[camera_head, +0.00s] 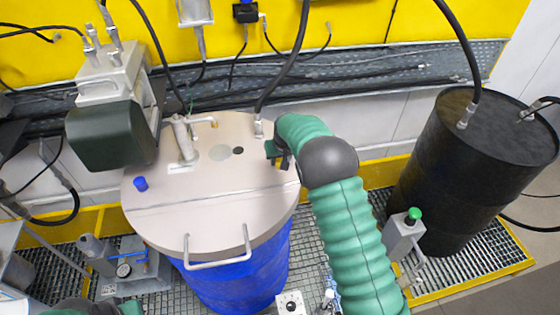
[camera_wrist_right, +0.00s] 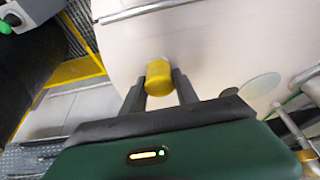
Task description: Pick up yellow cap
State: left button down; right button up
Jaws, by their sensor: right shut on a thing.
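The yellow cap (camera_wrist_right: 158,78) is between the two dark fingers of my right gripper (camera_wrist_right: 159,92) in the right wrist view. The fingers are shut on its sides. It is over or at the edge of the pale drum lid (camera_wrist_right: 235,40); I cannot tell whether it touches the lid. In the head view my right gripper (camera_head: 283,160) is at the right side of the lid (camera_head: 205,190), and my green sleeve and hand hide most of the cap. Parts of my left arm show at the bottom left edge; its fingers do not show.
The lid sits on a blue drum (camera_head: 240,270) and carries a blue cap (camera_head: 140,183), a dark round hole (camera_head: 238,150), pipe fittings and a front handle (camera_head: 218,252). A dark motor unit (camera_head: 112,135) stands left. A black drum (camera_head: 470,165) stands right. Hoses hang overhead.

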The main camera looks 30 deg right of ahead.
aim_at(280, 160)
grip_shut()
jog(key=shift+w, duration=0.1)
jog(key=shift+r+b, duration=0.4)
jog(key=shift+b, duration=0.1)
notch_tip(280, 160, up, 2)
jog(key=shift+r+b, duration=0.1)
jog(key=shift+b, duration=0.65)
jog(key=shift+s+a+r+b, duration=0.1)
jog(key=shift+s+a+b, duration=0.25)
jog(key=shift+s, duration=0.25)
jog(key=s+a+b, duration=0.2)
jog(key=s, duration=0.2)
jog(key=s+a+r+b, duration=0.1)
jog(key=s+a, duration=0.1)
jog(key=s, duration=0.3)
jog(key=s+a+b, duration=0.2)
jog(key=s, duration=0.2)
jog(key=shift+s+a+r+b, duration=0.2)
jog(key=shift+a+r+b, duration=0.1)
jog(key=shift+r, duration=0.1)
jog(key=shift+d, duration=0.15)
jog(key=shift+w, duration=0.1)
